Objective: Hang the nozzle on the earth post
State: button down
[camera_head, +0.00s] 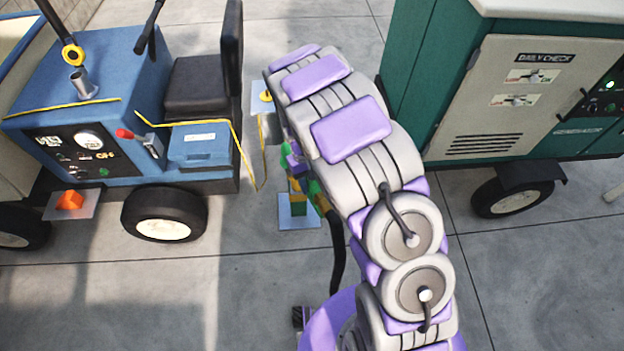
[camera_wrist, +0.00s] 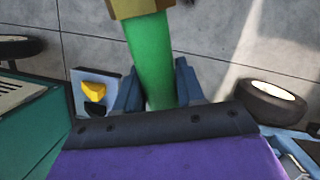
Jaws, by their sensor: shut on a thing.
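My gripper (camera_wrist: 155,85) is shut around a green cylinder with a brass-coloured faceted collar, which I take to be the nozzle (camera_wrist: 150,50). In the head view my arm hides most of the gripper; green and orange bits of the held part (camera_head: 315,188) show beside it. A green and yellow-orange banded post (camera_head: 298,208), likely the earth post, stands on a pale blue plate (camera_head: 285,218) below. In the wrist view a yellow and dark piece (camera_wrist: 93,90) on a plate, likely its top, is left of the fingers, apart from the nozzle in the picture.
A blue tow tractor (camera_head: 110,90) stands at left, with a yellow strap or cord (camera_head: 240,150) hanging from it. A green cabinet cart (camera_head: 430,90) stands at right. Another plate with a yellow part (camera_head: 265,98) is beyond my arm. A dark hose (camera_head: 337,250) hangs beside my arm.

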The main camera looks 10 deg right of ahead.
jog(key=shift+d+f, duration=0.55)
jog(key=shift+s+a+f, duration=0.1)
jog(key=shift+f, duration=0.1)
jog(key=s+d+f, duration=0.1)
jog(key=d+f, duration=0.2)
jog(key=f, duration=0.5)
jog(key=shift+s+d, duration=0.3)
jog(key=shift+s, duration=0.05)
dwell(1.4)
